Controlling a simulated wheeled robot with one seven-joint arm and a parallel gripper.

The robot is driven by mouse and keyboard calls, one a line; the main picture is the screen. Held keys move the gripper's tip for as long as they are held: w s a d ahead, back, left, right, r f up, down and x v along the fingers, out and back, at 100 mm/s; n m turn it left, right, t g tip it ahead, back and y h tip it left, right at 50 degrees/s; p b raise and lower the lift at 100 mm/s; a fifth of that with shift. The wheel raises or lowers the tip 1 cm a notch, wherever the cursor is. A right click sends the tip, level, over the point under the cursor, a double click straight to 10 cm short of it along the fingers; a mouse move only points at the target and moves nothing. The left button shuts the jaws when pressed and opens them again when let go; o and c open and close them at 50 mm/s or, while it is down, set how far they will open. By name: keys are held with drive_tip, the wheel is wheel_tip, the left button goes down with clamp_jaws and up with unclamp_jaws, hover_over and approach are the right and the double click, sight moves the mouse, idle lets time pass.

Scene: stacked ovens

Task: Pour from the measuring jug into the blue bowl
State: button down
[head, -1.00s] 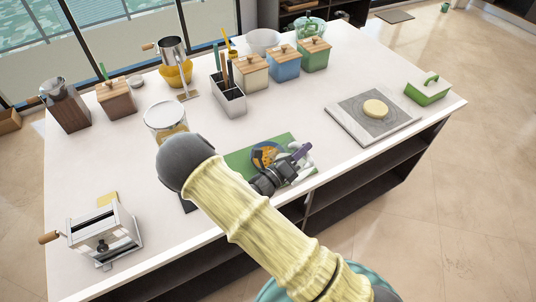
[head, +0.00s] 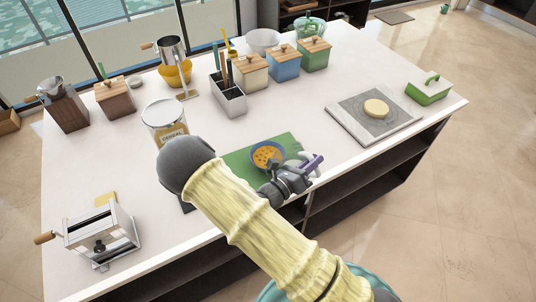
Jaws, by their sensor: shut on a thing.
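The blue bowl (head: 267,151) stands upright on the green board, with orange pieces showing inside it. My gripper (head: 304,168) is just right of the bowl, at the right end of the board near the counter's front edge. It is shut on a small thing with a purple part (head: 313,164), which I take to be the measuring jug. The jug is mostly hidden by the gripper, so its tilt and contents cannot be told.
The green board (head: 240,172) lies near the front edge. A cereal canister (head: 164,121) stands behind my arm. A pasta machine (head: 101,232) is front left. A slab with dough (head: 350,125) lies to the right. Canisters (head: 284,67) and a utensil holder (head: 232,101) stand at the back.

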sight(322, 175)
drive_tip(key=shift+s+d+f+m+g+b, duration=0.3)
drive_tip(key=shift+s+d+f+m, duration=0.3)
drive_tip(key=shift+d+m, duration=0.25)
drive_tip(key=shift+s+d+f+m+g+b, duration=0.2)
drive_tip(key=shift+s+d+f+m+b, duration=0.15)
drive_tip(key=shift+s+d+f+m, duration=0.35)
drive_tip(key=shift+w+r+m, duration=0.15)
drive_tip(key=shift+r+m, duration=0.1)
drive_tip(key=f+m, duration=0.1)
drive_tip(key=s+d+f+m+b, duration=0.1)
drive_tip(key=d+f+m+b, duration=0.1)
drive_tip(key=shift+s+d+f+m+g, duration=0.15)
drive_tip(key=shift+s+m+g, duration=0.15)
drive_tip(key=shift+s+g, duration=0.1)
drive_tip(key=shift+w, duration=0.1)
wheel_tip(322, 175, up, 5)
drive_tip(key=p, duration=0.4)
